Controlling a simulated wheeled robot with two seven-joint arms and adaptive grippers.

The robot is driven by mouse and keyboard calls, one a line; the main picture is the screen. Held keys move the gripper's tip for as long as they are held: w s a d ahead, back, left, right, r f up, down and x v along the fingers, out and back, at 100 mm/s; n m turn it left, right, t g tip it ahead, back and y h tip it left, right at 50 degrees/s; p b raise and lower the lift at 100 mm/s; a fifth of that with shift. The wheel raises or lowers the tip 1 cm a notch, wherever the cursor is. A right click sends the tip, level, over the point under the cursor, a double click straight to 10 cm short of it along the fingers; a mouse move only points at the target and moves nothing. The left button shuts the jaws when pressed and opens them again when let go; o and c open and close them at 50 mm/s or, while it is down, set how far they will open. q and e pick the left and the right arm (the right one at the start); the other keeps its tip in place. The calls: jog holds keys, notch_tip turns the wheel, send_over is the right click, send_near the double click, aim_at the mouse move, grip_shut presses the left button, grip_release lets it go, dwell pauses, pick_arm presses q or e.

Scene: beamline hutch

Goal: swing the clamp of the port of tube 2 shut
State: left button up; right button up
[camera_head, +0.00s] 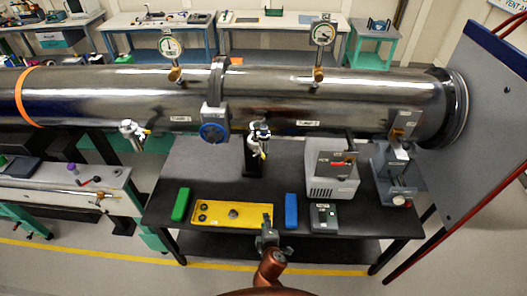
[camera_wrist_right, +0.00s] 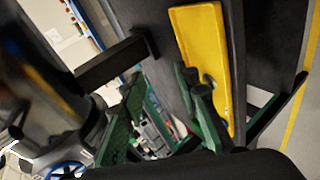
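The steel tube (camera_head: 350,98) runs across the head view; a small label reading roughly "TUBE 2" (camera_head: 307,123) sits right of the blue-wheeled valve. A small silver port with a yellowish clamp part (camera_head: 260,138) hangs at the tube's underside left of that label; its clamp position is too small to tell. A similar port (camera_head: 131,130) hangs farther left, on tube 1's side. My right gripper (camera_head: 268,236) is low at the front edge of the dark table, well below the port. Its green fingers (camera_wrist_right: 160,112) are apart and empty in the wrist view. My left gripper is out of view.
The valve with a blue wheel (camera_head: 214,132) is between the ports. The dark table (camera_head: 205,165) bears a yellow tray (camera_head: 253,210), a green block (camera_head: 181,204), a blue block (camera_head: 291,208) and a grey instrument (camera_head: 332,180). A black post (camera_head: 253,162) stands below the port.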

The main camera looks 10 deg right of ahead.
notch_tip(320, 180, up, 19)
jog(key=w+a+n+t+h+p, duration=0.1)
jog(key=w+a+t+p, duration=0.1)
jog(key=t, duration=0.1)
jog(key=t+h+p, duration=0.1)
jog(key=t+h, duration=0.1)
send_near(263, 155)
jog(key=a+x, duration=0.1)
jog(key=x, duration=0.4)
jog(key=p+x, duration=0.1)
jog(key=x, duration=0.2)
jog(key=d+p+x, duration=0.1)
jog(key=x, duration=0.1)
jog(key=shift+f, duration=0.4)
jog(key=shift+c, duration=0.7)
grip_shut()
